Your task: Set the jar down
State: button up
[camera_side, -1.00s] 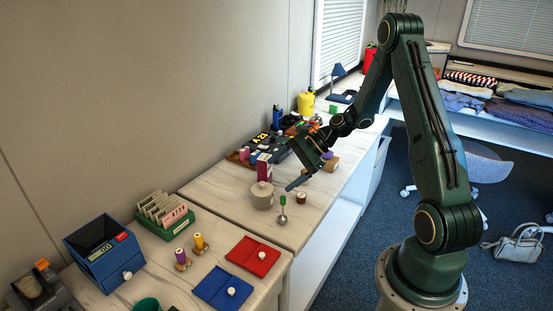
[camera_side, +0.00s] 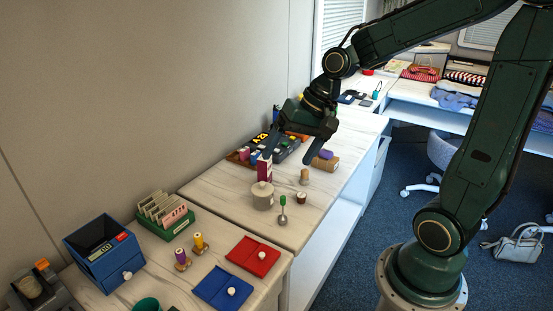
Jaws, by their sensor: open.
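A squat beige lidded jar (camera_side: 262,197) stands upright on the pale wooden counter (camera_side: 225,190). My gripper (camera_side: 287,158) is open and empty, with its fingers spread and pointing down. It is above the counter, higher up in the picture than the jar and apart from it. A small tan upright piece (camera_side: 305,176) stands on the counter to the right, below the gripper's right finger. I cannot tell whether the task means this piece or the lidded jar.
A magenta box (camera_side: 264,170) stands right behind the jar. A green-topped spoon-like item (camera_side: 283,211) and a small brown-and-white pot (camera_side: 301,198) are close by. A cardboard box (camera_side: 325,163) sits farther back. The counter's front right is clear.

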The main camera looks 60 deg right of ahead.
jog(key=s+a+r+n+h, duration=0.1)
jog(key=s+r+n, duration=0.1)
jog(key=s, duration=0.5)
jog(key=s+a+r+n+t+h, duration=0.1)
jog(key=s+r+n, duration=0.2)
jog(key=s+n, duration=0.2)
jog(key=shift+s+a+r, duration=0.3)
jog(key=shift+s+a, duration=0.1)
jog(key=shift+s, duration=0.5)
